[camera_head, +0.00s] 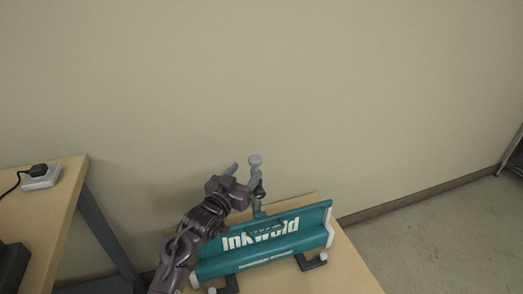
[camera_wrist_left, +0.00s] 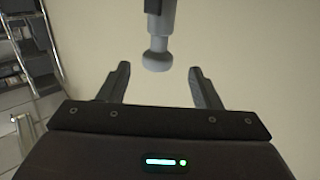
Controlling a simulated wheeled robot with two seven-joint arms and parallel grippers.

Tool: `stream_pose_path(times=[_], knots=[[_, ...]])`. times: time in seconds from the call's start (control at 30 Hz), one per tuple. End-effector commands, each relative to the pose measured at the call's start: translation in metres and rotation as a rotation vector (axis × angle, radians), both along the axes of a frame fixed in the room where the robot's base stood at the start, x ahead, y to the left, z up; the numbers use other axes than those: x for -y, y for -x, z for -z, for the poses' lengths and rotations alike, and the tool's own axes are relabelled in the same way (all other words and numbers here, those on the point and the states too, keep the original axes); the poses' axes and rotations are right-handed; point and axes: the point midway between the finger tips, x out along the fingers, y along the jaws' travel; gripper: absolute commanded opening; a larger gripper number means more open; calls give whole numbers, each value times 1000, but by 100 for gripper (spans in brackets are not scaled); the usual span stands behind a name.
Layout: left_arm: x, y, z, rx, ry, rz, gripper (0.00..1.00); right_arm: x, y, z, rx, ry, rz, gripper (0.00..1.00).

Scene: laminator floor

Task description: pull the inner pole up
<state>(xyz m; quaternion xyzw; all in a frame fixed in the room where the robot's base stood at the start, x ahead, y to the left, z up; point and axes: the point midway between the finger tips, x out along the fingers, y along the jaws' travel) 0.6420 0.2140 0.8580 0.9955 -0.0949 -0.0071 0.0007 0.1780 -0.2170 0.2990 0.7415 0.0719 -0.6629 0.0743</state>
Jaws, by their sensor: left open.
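The inner pole (camera_head: 255,161) is light grey with a rounded knob on top and stands upright behind the teal banner base (camera_head: 318,240). The base carries the white word "Inkwold". My left gripper (camera_head: 244,178) is open beside the top of the pole, and it hides part of the pole's surroundings. In the left wrist view the knob of the inner pole (camera_wrist_left: 157,57) appears between the lines of the two open fingers (camera_wrist_left: 159,72), touching neither in the picture. A darker outer section shows at that view's top edge. My right gripper is not in view.
The base stands on black feet (camera_head: 313,262) on a wooden table (camera_head: 345,275) against a plain wall. Another wooden table (camera_head: 50,205) with a white socket block (camera_head: 42,177) and black plug is at the left. Open floor (camera_head: 440,240) lies at the right.

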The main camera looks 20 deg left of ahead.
Motion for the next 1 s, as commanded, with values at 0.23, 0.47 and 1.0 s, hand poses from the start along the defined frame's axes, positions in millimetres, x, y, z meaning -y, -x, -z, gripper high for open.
stream_pose_path(times=[0.23, 0.47, 1.0], knots=[[7, -33, -2, 6, 2, 2, 58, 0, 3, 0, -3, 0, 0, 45], [13, -65, 0, 4, 2, 1, 58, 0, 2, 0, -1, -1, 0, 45], [15, -74, 1, 2, 0, 1, 41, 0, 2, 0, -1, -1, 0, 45]])
